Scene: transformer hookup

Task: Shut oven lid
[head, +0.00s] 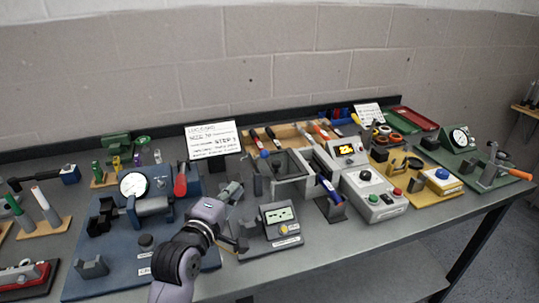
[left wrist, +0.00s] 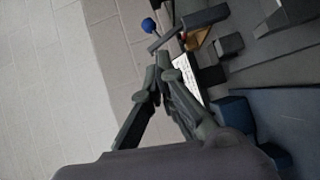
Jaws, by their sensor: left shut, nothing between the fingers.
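A grey open-topped box, which looks like the oven, stands right of centre in the head view, with a dark raised frame (head: 288,163) that may be its lid. I cannot tell the lid's exact angle. A blue ball knob (head: 264,154) shows at the box's left side; a blue ball (left wrist: 149,25) also shows beyond my fingers in the left wrist view. My left gripper (head: 232,191) is shut and empty, in front and to the left of the box, above the bench. Its fingers (left wrist: 167,78) converge in the left wrist view. My right gripper is out of view.
A blue press with a round dial (head: 133,184) stands left. A grey controller (head: 375,198) with buttons stands right of the box. The bench's front strip (head: 330,250) is clear.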

